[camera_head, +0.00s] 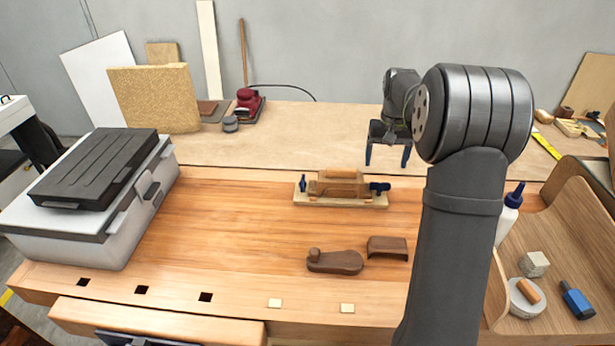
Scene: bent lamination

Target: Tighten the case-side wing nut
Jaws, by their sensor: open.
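A pale wooden fixture base (345,201) lies on the workbench, with a brown wooden piece (342,188) on it. A small dark blue wing nut (303,183) stands at its left end, on the side toward the case. Another dark blue wing nut (380,187) is at its right end. How far either is screwed in is too small to tell. My gripper (388,158) is open and empty, with its two blue fingers pointing down. It shows above and behind the right end of the fixture, apart from the left wing nut.
A grey case (90,225) with a black lid stands at the left. Two dark wooden pieces, one with a knob (335,262) and one curved block (388,248), lie in front of the fixture. A wooden tray (535,322) with several tools is at right. The bench between case and fixture is clear.

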